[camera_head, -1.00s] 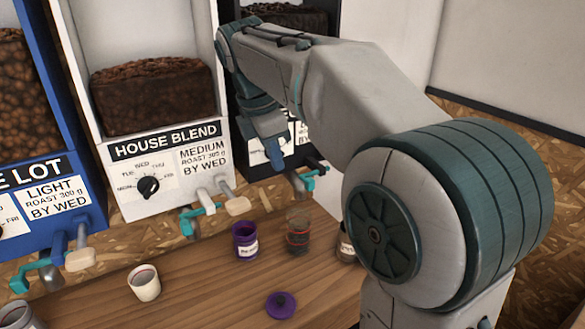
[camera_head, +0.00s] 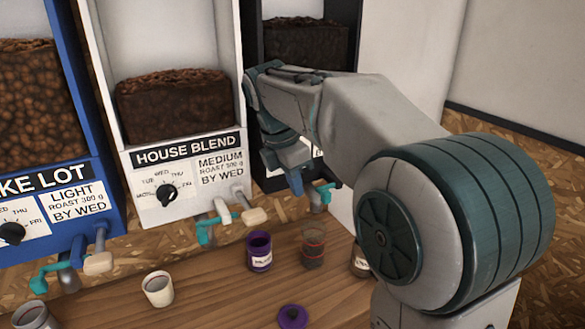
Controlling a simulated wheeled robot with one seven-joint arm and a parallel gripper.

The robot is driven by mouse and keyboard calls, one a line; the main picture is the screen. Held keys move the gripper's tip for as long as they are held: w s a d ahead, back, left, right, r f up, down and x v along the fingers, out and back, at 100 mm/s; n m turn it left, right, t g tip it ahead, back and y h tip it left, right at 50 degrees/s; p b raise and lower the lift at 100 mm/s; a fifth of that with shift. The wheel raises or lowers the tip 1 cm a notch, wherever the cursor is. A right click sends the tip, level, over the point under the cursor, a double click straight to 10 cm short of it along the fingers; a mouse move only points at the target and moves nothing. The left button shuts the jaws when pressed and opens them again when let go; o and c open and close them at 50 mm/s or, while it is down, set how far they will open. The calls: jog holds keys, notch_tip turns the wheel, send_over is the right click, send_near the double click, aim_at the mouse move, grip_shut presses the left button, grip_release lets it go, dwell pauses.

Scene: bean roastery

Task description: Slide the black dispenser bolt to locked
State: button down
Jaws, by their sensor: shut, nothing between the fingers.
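The black dispenser (camera_head: 258,45) stands at the right of the row, with dark beans behind its window. My arm covers much of its front. A teal handle (camera_head: 327,191) shows at its lower front, with a grey part beside it; I cannot tell which part is the bolt or its position. My gripper (camera_head: 297,184) points down just left of this handle, in front of the dispenser's lower face. Its fingers are small and partly hidden by the wrist, and they look shut with nothing held. I cannot tell whether they touch the dispenser.
The white House Blend dispenser (camera_head: 140,205) and a blue dispenser (camera_head: 98,170) stand to the left, with teal handles and spouts. On the wooden counter (camera_head: 215,295) are a purple jar (camera_head: 259,252), a dark glass jar (camera_head: 313,250), a cream cup (camera_head: 158,288) and a purple lid (camera_head: 292,316).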

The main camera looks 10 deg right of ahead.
jog(key=w+d+f+p, duration=0.1)
jog(key=d+f, duration=0.2)
jog(key=d, duration=0.1)
jog(key=shift+w+d+f, duration=0.25)
jog(key=shift+d+f, duration=0.05)
jog(key=shift+d, duration=0.05)
